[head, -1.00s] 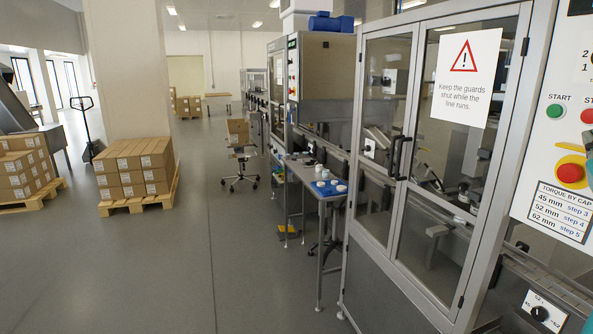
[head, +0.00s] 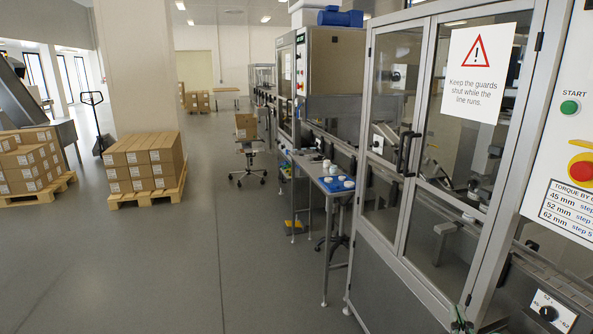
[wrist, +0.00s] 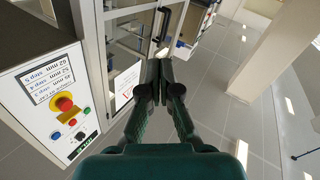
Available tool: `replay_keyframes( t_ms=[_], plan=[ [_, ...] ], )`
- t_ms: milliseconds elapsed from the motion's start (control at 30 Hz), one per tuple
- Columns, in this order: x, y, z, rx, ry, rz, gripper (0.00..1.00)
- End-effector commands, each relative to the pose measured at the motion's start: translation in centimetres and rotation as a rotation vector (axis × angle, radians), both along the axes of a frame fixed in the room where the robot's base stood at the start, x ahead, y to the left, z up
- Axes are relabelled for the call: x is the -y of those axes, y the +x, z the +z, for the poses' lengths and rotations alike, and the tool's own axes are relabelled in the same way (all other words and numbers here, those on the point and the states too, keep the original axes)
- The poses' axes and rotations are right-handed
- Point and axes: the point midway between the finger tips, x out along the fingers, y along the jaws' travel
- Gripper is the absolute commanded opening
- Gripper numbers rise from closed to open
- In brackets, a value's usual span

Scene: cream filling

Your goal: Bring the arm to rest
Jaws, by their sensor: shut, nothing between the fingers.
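My gripper (wrist: 164,82) shows in the wrist view, with its dark fingers together and nothing between them. It is held in the air, with grey floor and a glazed machine cabinet (wrist: 140,35) beyond it.
The guarded machine (head: 400,215) with its glass doors stands close on the right, beside a control panel (head: 570,150). A small table (head: 326,172) with a blue tray (head: 333,183) stands past it. Carton pallets (head: 147,195) stand at left. The floor (head: 180,280) between is clear.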

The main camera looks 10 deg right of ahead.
Motion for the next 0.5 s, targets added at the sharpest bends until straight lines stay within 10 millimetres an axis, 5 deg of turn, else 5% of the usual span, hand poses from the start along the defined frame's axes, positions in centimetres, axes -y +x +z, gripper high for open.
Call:
replay_keyframes(
  t_ms=[200, 500],
  plan=[
    [-5.4, -3.5, -6.3, -0.04, 0.061, 0.069, 0.0],
    [-11.8, -10.0, -12.4, -0.089, 0.134, 0.157, 0.0]
  ],
)
